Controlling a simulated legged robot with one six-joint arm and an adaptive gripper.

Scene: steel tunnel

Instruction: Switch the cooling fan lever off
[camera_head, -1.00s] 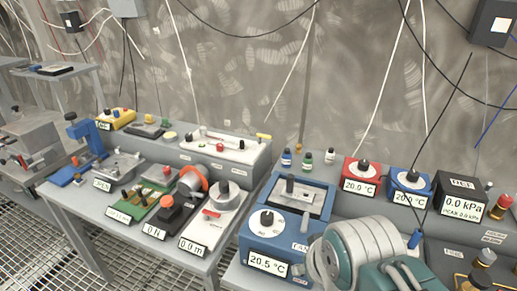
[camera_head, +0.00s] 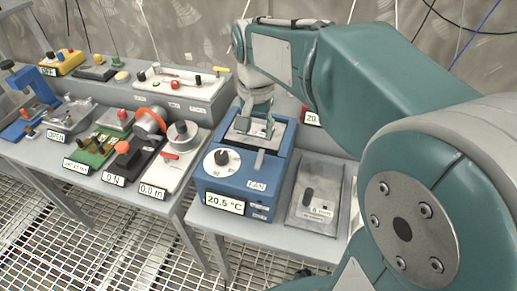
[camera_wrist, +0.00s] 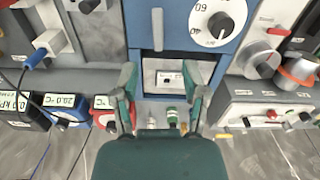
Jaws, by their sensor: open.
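The blue cooling unit (camera_head: 240,190) stands at the bench's front, with a 20.5 °C display (camera_head: 224,203) and a white dial with a black knob (camera_head: 222,158). A small grey lever (camera_head: 259,160) rises above a FAN label (camera_head: 256,185) on the unit's front; I take it as the cooling fan lever. In the wrist view the lever (camera_wrist: 157,28) lies beyond my fingertips, left of the dial (camera_wrist: 220,22). My gripper (camera_wrist: 158,75) is open and empty over the unit's recessed top, behind the lever and apart from it. The fingers partly hide the recess.
A grey panel with a dark slot (camera_head: 316,198) lies right of the unit. A white device with a red lever (camera_head: 176,155) and an orange-ringed part (camera_head: 150,122) stand left. Small bottles (camera_wrist: 172,115) and a red 20.0 °C box (camera_wrist: 104,108) sit behind.

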